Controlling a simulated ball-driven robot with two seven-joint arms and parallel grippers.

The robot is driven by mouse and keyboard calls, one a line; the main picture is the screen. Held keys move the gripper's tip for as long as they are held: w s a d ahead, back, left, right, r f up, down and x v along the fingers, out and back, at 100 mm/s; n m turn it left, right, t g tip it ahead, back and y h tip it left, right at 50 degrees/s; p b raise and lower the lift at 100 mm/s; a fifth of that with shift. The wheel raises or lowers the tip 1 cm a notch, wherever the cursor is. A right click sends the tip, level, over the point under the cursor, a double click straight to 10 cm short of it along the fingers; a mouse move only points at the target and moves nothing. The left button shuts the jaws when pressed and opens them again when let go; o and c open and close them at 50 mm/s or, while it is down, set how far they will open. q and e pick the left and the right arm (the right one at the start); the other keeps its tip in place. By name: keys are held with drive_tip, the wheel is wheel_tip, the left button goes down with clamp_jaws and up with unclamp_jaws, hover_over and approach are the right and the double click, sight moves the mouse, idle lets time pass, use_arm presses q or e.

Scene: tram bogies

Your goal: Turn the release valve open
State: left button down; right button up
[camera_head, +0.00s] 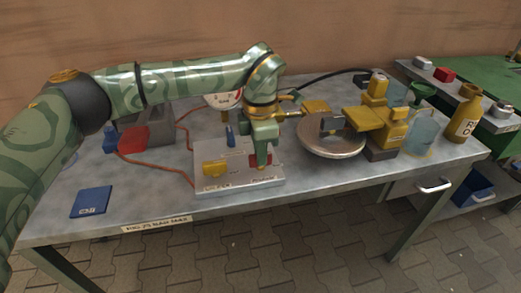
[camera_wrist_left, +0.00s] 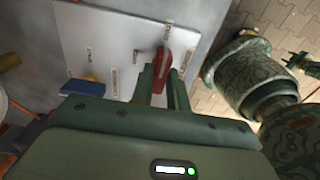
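A pale valve panel (camera_head: 225,182) lies on the workbench. It bears a yellow handle (camera_head: 214,168), a small blue lever (camera_head: 230,136) and a red lever (camera_wrist_left: 163,68); the labels are too small to read, so I cannot confirm which is the release valve. My left gripper (camera_head: 263,160) points down at the panel's right side, over the red lever. In the left wrist view, the two fingers (camera_wrist_left: 161,85) stand close on either side of the red lever, with little gap, and appear shut on it. The fingers partly hide the lever in the head view.
A gauge (camera_head: 224,99) stands behind the panel. A round metal disc (camera_head: 331,143) with yellow blocks is to its right, then a funnel bottle (camera_head: 420,132) and a yellow bottle (camera_head: 465,115). A blue card (camera_head: 92,202) lies left. The bench front is clear.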

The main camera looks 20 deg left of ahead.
drive_tip(key=shift+w+r, duration=0.1)
use_arm(q)
drive_tip(key=shift+r+p, duration=0.1)
drive_tip(key=shift+p, duration=0.2)
drive_tip(key=shift+r+n+p, duration=0.1)
drive_tip(key=shift+n+p, duration=0.2)
drive_tip(key=n+p, duration=0.1)
drive_tip(key=p, duration=0.1)
drive_tip(key=n+p, duration=0.2)
drive_tip(key=shift+r, duration=0.25)
drive_tip(key=n+p, duration=0.5)
drive_tip(key=shift+f+p, duration=0.1)
drive_tip(key=shift+p, duration=0.25)
drive_tip(key=n+p, duration=0.3)
drive_tip(key=n, duration=0.1)
drive_tip(key=shift+f+n, duration=0.1)
drive_tip(key=shift+n, duration=0.3)
drive_tip(key=shift+f+n+p, duration=0.15)
drive_tip(key=shift+n+p, duration=1.25)
drive_tip(key=shift+n, duration=0.9)
use_arm(e)
drive_tip(key=w+a+r+t, duration=0.1)
drive_tip(key=w+r, duration=0.1)
drive_tip(key=r, duration=0.4)
drive_tip(key=w+a+r+m+t, duration=0.1)
drive_tip(key=r, duration=0.6)
drive_tip(key=shift+w+a+r+y, duration=0.25)
drive_tip(key=shift+w+r+y, duration=0.05)
drive_tip(key=shift+w, duration=0.05)
